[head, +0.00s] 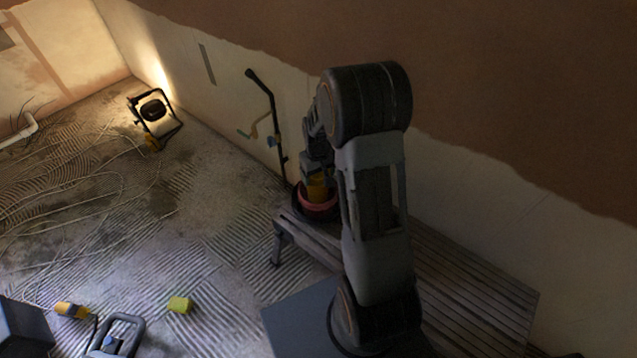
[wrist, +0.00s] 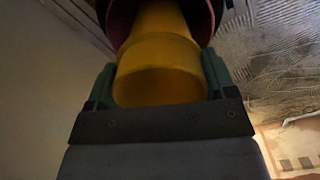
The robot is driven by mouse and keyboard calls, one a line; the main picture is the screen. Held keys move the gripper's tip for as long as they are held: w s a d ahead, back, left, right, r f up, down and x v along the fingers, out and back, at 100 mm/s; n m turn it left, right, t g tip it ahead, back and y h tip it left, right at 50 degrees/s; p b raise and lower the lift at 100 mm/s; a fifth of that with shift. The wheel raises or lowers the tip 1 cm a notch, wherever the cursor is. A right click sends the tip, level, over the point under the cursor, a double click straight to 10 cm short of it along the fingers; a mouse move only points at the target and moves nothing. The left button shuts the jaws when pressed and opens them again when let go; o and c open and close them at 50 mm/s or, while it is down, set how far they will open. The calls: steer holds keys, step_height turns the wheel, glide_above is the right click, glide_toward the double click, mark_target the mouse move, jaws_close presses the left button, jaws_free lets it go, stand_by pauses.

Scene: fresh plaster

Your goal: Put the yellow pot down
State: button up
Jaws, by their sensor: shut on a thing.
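The yellow pot (wrist: 158,60) is between the two green fingers of my gripper (wrist: 158,78) in the wrist view. The gripper is shut on it. In the head view the pot (head: 318,187) shows below my gripper (head: 317,180), over the near-wall end of the slatted bench (head: 470,285). A dark red, round-rimmed thing (head: 318,204) with a black edge surrounds the pot's lower part there. It also shows in the wrist view (wrist: 118,20), around the pot's far end. I cannot tell whether the pot touches it or rests on anything.
A lit work lamp (head: 153,108) stands by the wall at the back left. A black-handled tool (head: 264,88) leans on the wall. A yellow-green block (head: 180,304) and a yellow connector (head: 70,310) lie on the ridged floor. Cables cross the floor at left.

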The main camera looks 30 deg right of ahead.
mark_target(317, 193)
steer(key=shift+f+b, duration=0.3)
steer(key=shift+f, duration=1.6)
steer(key=shift+f+b, duration=0.25)
steer(key=shift+b, duration=0.05)
steer(key=o, duration=1.1)
steer(key=shift+r, duration=0.15)
